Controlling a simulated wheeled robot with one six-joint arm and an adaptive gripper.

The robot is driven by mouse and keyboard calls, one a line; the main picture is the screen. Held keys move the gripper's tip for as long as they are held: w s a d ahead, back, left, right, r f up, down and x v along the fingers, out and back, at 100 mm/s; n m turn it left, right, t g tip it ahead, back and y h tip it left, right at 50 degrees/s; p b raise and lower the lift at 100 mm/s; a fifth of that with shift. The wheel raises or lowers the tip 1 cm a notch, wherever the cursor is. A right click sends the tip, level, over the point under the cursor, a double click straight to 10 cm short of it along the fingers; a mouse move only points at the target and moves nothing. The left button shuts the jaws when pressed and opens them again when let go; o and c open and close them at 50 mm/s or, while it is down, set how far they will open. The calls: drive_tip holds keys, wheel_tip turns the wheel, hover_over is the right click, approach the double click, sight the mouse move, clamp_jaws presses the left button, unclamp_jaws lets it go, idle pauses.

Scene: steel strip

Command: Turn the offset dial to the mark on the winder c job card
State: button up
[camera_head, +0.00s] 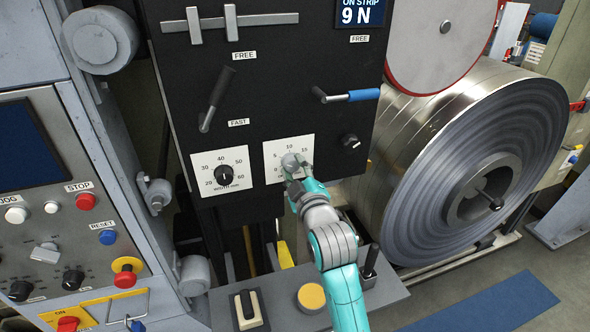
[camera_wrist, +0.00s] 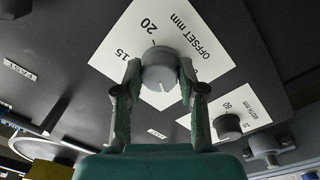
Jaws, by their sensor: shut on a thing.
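The offset dial (camera_head: 289,160) is a grey round knob on a white scale plate (camera_head: 272,150) on the black panel. In the wrist view the knob (camera_wrist: 159,66) sits between my gripper's two fingers (camera_wrist: 160,76), which are shut on its sides. Its short white pointer line faces the lower side of that view, away from the 20 and 15. The scale number it faces is hidden. My gripper (camera_head: 293,167) reaches the dial from below in the head view. I cannot make out a winder c job card in either view.
The width dial (camera_head: 224,175) is close to the left of the offset plate. A black lever (camera_head: 215,100) and a blue-handled lever (camera_head: 350,96) are above. A small black knob (camera_head: 350,141) is to the right. The large steel coil (camera_head: 480,150) stands farther right.

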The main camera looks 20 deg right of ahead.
idle(0.3)
drive_tip(key=o, duration=1.1)
drive_tip(key=shift+o, duration=0.2)
drive_tip(key=shift+s, duration=0.1)
drive_tip(key=s, duration=1.1)
drive_tip(key=shift+s+a+f, duration=0.15)
drive_tip(key=shift+s+f, duration=0.1)
drive_tip(key=shift+s, duration=0.15)
